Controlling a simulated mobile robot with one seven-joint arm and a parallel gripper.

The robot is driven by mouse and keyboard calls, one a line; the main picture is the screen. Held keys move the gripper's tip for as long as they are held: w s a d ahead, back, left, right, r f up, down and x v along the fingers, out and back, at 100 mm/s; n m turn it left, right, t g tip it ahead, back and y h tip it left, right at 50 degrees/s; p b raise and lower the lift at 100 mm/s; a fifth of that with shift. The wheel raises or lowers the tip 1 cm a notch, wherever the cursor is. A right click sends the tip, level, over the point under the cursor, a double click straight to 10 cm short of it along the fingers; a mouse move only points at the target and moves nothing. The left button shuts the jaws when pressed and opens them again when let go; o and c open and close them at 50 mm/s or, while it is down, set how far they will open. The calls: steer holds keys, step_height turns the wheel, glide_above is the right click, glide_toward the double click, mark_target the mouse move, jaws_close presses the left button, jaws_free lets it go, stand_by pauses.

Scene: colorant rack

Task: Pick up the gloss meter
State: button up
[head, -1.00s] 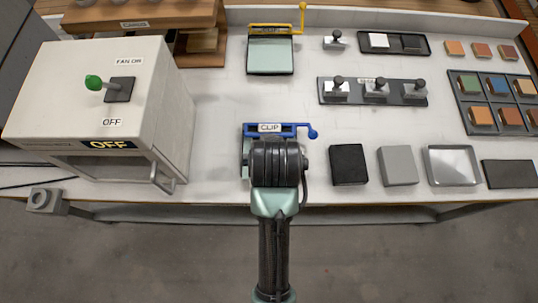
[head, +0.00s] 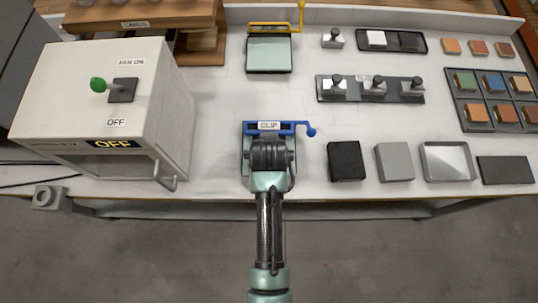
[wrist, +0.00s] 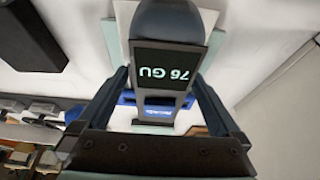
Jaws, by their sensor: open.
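The gloss meter (wrist: 168,68) shows in the wrist view as a dark, round-backed device with a lit display reading "76 GU", upside down in the picture. It sits over a pale panel at the blue clip (head: 285,128), which carries a "CLIP" label. My gripper (wrist: 163,82) is open, with one finger on each side of the meter. I cannot tell whether the fingers touch it. In the head view my wrist (head: 270,155) covers the meter and most of the panel below the blue clip.
A black block (head: 346,161) and a grey block (head: 394,162) lie right of my gripper. A yellow-clipped panel (head: 269,56) lies behind. The bench between the two clips is clear.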

jaws_close()
stand_by(0.5)
steer(key=shift+r, duration=0.1)
